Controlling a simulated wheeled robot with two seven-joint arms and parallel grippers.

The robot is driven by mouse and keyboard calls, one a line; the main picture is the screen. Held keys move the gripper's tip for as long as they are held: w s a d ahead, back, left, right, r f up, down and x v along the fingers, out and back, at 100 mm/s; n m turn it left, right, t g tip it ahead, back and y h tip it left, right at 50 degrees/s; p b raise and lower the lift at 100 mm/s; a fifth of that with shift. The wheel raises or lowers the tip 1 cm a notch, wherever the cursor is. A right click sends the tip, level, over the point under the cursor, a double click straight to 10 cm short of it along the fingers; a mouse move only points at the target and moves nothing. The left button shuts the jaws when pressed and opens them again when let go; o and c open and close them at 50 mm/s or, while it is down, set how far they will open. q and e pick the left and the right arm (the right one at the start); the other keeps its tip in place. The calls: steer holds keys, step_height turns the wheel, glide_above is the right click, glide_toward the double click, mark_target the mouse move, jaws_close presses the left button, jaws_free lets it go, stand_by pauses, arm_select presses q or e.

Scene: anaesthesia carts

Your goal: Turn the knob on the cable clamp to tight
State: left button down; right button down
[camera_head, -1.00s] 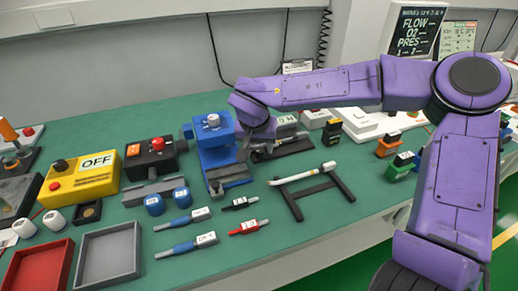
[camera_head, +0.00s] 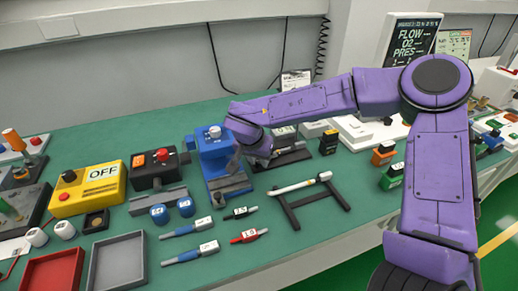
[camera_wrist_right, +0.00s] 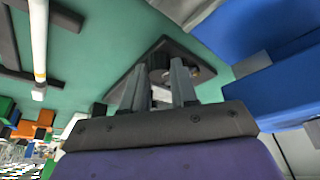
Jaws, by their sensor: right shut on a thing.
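My right gripper (camera_wrist_right: 160,68) points down at a dark base plate (camera_wrist_right: 128,92) on the green bench, which I take to be the cable clamp. It is shut on a small dark round knob, seen between the fingertips in the right wrist view. In the head view, my right wrist and arm hide most of the clamp, and the knob's setting cannot be read. The dark plate lies beside a blue device (camera_head: 213,155). My left gripper is not in view.
A white stick (camera_head: 300,184) rests on a dark frame in front of my right arm. A yellow OFF box (camera_head: 88,188), a dark box with a red button (camera_head: 150,170), labelled blue-handled pieces and trays (camera_head: 117,262) fill the left. Bare bench lies at the front middle.

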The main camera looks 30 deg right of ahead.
steer(key=shift+r+m+g+p, duration=0.3)
steer(key=shift+r+m+p, duration=0.05)
steer(key=shift+m+p, duration=0.2)
steer(key=shift+w+f+m, duration=0.1)
steer(key=shift+f+m, duration=0.2)
steer(key=shift+m, duration=0.15)
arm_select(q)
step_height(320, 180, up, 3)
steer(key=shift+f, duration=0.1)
arm_select(e)
steer(key=c, duration=1)
jaws_free()
steer(key=shift+o, duration=0.6)
steer(key=shift+s, duration=0.2)
steer(key=shift+w, duration=0.1)
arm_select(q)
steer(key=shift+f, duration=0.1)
arm_select(e)
steer(key=shift+f, duration=0.1)
